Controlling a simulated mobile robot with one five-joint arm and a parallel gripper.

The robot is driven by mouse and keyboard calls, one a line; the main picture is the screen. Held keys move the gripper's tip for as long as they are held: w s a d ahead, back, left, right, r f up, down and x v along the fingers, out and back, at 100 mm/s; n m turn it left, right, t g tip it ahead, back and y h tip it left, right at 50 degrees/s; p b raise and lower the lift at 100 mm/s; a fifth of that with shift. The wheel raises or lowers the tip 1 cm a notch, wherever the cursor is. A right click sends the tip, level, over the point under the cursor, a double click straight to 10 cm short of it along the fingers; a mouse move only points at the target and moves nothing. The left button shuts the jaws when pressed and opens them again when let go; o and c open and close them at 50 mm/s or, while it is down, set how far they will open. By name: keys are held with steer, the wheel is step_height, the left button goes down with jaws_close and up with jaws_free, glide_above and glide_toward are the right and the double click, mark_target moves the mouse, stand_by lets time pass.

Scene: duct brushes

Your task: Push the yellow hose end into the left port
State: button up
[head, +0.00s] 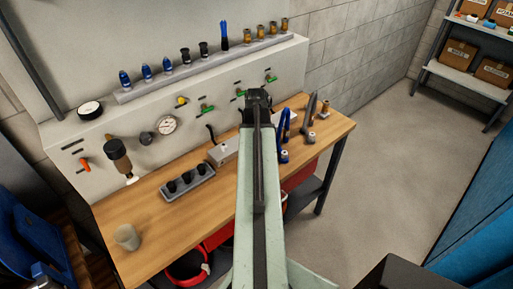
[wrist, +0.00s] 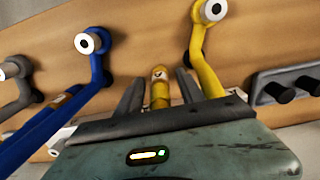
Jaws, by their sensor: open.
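My gripper (wrist: 159,92) is open in the wrist view, its two dark fingers apart on either side of an upright yellow piece (wrist: 159,90), perhaps the yellow hose end. I cannot tell whether they touch it. A bent yellow hose (wrist: 204,65) with a white-and-black round end stands just right of the fingers. In the head view my gripper (head: 258,97) is over the back of the bench, and my arm hides the yellow parts. I cannot make out which opening is the left port.
A blue hose (wrist: 99,72) and a grey one (wrist: 18,85) stand left of the fingers in the wrist view. A grey rack with black cups (head: 187,180) and a metal box (head: 222,152) sit on the wooden bench (head: 160,222).

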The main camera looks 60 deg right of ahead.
jaws_close()
stand_by(1.4)
steer(key=shift+r+p, duration=3.05)
steer(key=shift+f, duration=0.3)
steer(key=shift+r, duration=0.15)
